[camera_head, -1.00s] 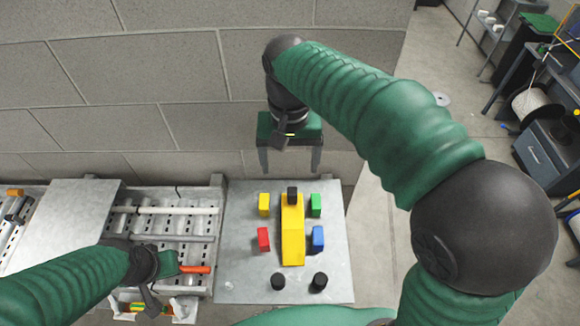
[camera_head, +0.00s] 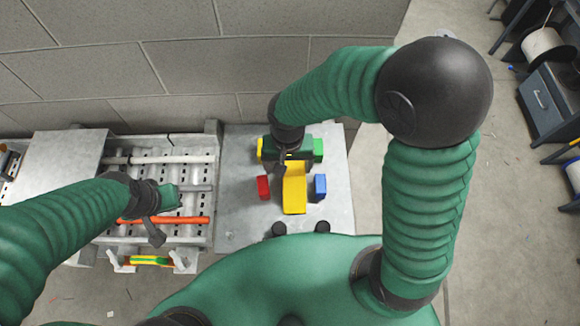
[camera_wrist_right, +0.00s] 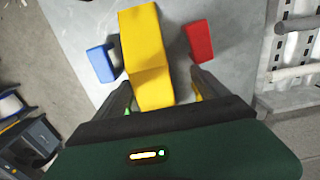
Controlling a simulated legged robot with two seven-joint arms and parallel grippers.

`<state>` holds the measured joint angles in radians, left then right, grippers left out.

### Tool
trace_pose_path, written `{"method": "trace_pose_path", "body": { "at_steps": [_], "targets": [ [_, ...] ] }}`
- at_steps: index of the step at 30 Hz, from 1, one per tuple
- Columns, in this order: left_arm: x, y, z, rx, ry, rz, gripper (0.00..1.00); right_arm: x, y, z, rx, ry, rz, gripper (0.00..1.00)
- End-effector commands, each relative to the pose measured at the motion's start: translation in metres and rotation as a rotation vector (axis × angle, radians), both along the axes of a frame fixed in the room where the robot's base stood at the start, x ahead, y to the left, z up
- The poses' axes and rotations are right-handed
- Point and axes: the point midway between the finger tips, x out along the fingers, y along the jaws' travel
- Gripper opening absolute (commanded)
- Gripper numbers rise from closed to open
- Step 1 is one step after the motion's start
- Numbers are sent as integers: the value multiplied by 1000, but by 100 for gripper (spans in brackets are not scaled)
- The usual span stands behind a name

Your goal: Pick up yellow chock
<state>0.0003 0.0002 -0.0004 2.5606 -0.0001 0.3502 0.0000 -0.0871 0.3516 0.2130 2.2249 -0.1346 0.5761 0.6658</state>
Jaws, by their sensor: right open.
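The long yellow chock (camera_head: 295,190), a wedge shape, lies on the grey metal tabletop (camera_head: 240,215); its far end is hidden under my right gripper. The chock also fills the upper middle of the right wrist view (camera_wrist_right: 146,55). My right gripper (camera_head: 289,160) is open above the chock's far part. In the right wrist view its two fingers stand either side of the chock, with no clear contact seen. My left gripper (camera_head: 168,198) is at the left, over the slotted metal rack and away from the chock; its jaws are unclear.
A red block (camera_head: 263,187) and a blue block (camera_head: 320,186) flank the chock. A small yellow block (camera_head: 261,148) and a green block (camera_head: 318,150) sit beside my right gripper. Two black pieces (camera_head: 279,229) stand nearer. The slotted rack (camera_head: 190,234) adjoins at left; a block wall (camera_head: 190,65) is behind.

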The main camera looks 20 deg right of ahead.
Motion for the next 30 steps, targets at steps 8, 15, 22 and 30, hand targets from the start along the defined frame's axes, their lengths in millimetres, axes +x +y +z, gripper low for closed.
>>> {"method": "trace_pose_path", "body": {
  "at_steps": [8, 15, 22, 30],
  "targets": [
    [0, 0, 19, 0, -1, -1, 0, -3, -8, -42, 1, 3, 1, 82],
    [0, 0, 18, 0, -1, -1, 0, -3, -5, -45, 0, -1, 0, 80],
    [0, 0, 18, 0, -1, -1, 0, -1, -5, -45, -1, 0, 0, 50],
    [0, 0, 18, 0, -1, 0, 0, -1, -5, -45, 1, -1, 1, 15]
  ]
}}
